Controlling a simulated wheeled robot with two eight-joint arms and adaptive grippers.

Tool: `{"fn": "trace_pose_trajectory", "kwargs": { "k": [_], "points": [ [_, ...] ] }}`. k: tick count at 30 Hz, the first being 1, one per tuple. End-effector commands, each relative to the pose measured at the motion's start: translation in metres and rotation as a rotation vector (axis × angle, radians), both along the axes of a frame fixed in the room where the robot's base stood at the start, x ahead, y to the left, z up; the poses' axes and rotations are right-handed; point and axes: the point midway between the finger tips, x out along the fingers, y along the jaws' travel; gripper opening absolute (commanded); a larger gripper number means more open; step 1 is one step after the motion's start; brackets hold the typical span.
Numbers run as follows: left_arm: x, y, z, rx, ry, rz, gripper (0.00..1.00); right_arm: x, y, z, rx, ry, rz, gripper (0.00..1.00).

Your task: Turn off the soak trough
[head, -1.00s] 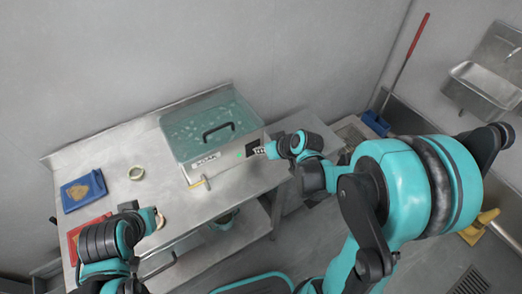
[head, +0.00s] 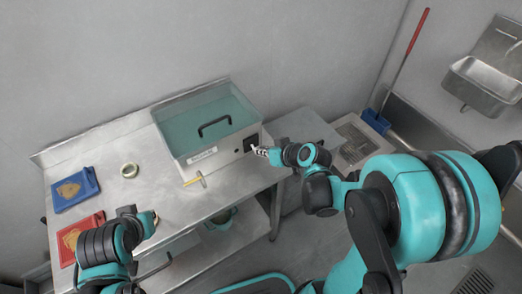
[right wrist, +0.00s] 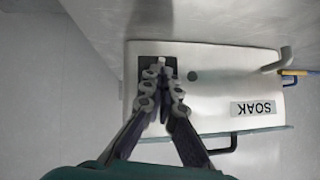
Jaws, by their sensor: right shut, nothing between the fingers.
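The soak trough (head: 212,130) is a metal box with a clear lid, a black handle and still teal water, on the steel table. In the right wrist view its front, with an upside-down SOAK label (right wrist: 254,108), fills the middle. A black switch plate (right wrist: 145,49) with a small pale lever (right wrist: 158,61) is on this front, beside a dark round indicator lamp (right wrist: 192,76). My right gripper (head: 262,152) is shut and empty, its tips (right wrist: 161,66) at the lever; contact is unclear. My left gripper (head: 154,220) is over the table's front left, its fingers mostly hidden.
A sink (head: 487,82) and a red-handled broom (head: 407,62) are at the right.

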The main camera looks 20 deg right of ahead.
Motion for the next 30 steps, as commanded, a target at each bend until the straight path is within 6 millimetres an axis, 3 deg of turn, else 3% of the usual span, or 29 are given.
{"fn": "trace_pose_trajectory", "kwargs": {
  "k": [30],
  "points": [
    [0.0, 0.0, 0.022, 0.0, 0.0, 0.0, 0.0, 0.002, 0.002, 0.026, -0.001, 0.0, 0.001, 0.0]
  ]
}}
